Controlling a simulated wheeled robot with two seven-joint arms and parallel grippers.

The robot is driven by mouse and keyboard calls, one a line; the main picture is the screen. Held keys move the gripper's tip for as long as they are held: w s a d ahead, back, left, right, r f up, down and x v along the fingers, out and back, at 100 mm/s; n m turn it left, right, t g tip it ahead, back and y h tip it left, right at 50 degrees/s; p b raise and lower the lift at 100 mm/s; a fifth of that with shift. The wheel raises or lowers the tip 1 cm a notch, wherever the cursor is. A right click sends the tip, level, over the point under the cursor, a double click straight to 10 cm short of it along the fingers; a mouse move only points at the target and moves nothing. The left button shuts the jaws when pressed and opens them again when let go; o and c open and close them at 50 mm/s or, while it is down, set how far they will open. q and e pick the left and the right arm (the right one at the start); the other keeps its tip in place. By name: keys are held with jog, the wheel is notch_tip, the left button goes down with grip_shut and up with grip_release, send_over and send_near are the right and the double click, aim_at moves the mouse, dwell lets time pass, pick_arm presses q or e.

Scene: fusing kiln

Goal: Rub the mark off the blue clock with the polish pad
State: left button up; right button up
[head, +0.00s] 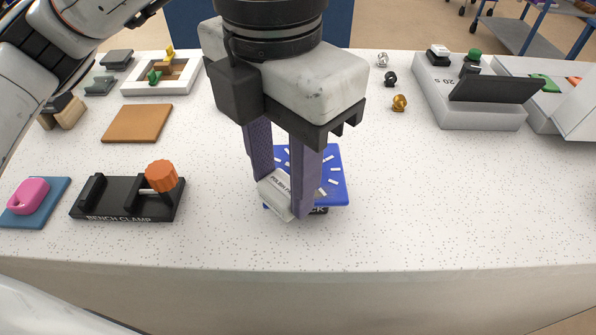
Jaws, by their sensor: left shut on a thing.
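The blue clock (334,190) lies tilted on the white table, its square blue face with white hour marks turned up towards me. A black base with part of a label shows at its front edge. My left gripper (284,208) is shut on the white polish pad (272,193), which has printed lettering. The pad is over the front left part of the clock face; I cannot tell if it touches. The pad and fingers hide that part of the face, and no mark can be seen. My right gripper is not in view.
A black bench clamp (110,200) with an orange knob, a pink object (29,195) on a blue mat and a brown board (137,123) are at left. A grey device (470,110) stands at right.

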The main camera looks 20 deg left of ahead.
pick_arm(q)
jog(key=shift+r+p, duration=2.05)
jog(key=shift+r, duration=1)
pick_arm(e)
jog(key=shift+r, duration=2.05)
pick_arm(q)
notch_tip(320, 180, up, 3)
jog(key=shift+p, duration=0.95)
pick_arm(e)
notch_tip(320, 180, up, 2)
pick_arm(q)
jog(key=shift+a+f+b, duration=0.1)
jog(key=shift+f+b, duration=0.75)
jog(key=shift+f, duration=0.1)
jog(key=f+b, duration=0.3)
jog(key=a+f+b, duration=0.1)
jog(key=shift+w+f, duration=0.25)
jog(key=shift+f, duration=0.05)
jog(key=shift+a+f+b, duration=0.1)
jog(key=shift+f+b, duration=0.25)
jog(key=shift+b, duration=0.1)
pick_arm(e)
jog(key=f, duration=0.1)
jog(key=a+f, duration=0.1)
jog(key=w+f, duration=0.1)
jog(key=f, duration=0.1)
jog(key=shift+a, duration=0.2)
